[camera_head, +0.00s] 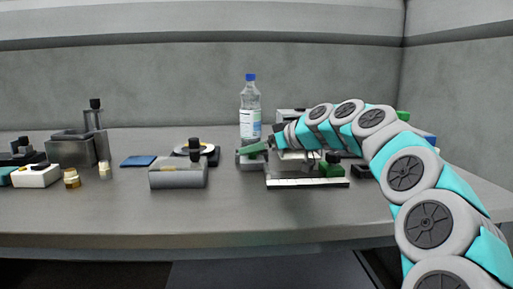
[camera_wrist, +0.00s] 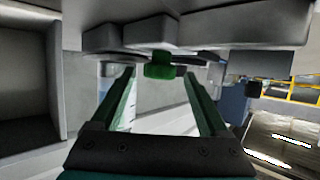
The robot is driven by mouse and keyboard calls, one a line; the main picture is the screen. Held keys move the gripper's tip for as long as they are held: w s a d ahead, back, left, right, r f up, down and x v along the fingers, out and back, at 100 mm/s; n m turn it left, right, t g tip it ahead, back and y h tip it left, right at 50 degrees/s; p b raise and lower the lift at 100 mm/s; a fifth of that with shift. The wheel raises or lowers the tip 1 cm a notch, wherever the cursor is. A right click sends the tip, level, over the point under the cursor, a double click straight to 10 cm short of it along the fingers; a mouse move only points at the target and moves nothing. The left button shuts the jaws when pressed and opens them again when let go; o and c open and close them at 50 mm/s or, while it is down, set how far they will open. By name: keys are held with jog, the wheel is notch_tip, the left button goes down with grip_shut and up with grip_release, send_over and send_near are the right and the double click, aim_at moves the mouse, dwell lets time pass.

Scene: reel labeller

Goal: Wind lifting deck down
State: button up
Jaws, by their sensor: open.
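My gripper (camera_head: 255,148) reaches in from the right over the right-hand group of devices, its green fingers pointing left. In the wrist view my gripper (camera_wrist: 159,78) is open, its two green fingers apart with nothing held between them. A green knob-like part (camera_wrist: 160,66) shows just beyond the fingertips, under a grey body (camera_wrist: 215,28); I cannot tell whether it touches them. In the head view a low white-edged platform (camera_head: 308,183) stands below my arm, with a green block (camera_head: 332,170) at its right. I cannot tell for certain which part is the lifting deck.
A water bottle (camera_head: 250,112) stands close behind my gripper. A grey rounded device (camera_head: 178,174) with a black knob stands to the left. A grey box (camera_head: 72,150), a blue pad (camera_head: 139,161) and small brass parts (camera_head: 71,178) lie farther left. The table front is clear.

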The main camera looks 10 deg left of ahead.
jog(key=shift+b+v, duration=0.45)
jog(key=shift+v, duration=3.4)
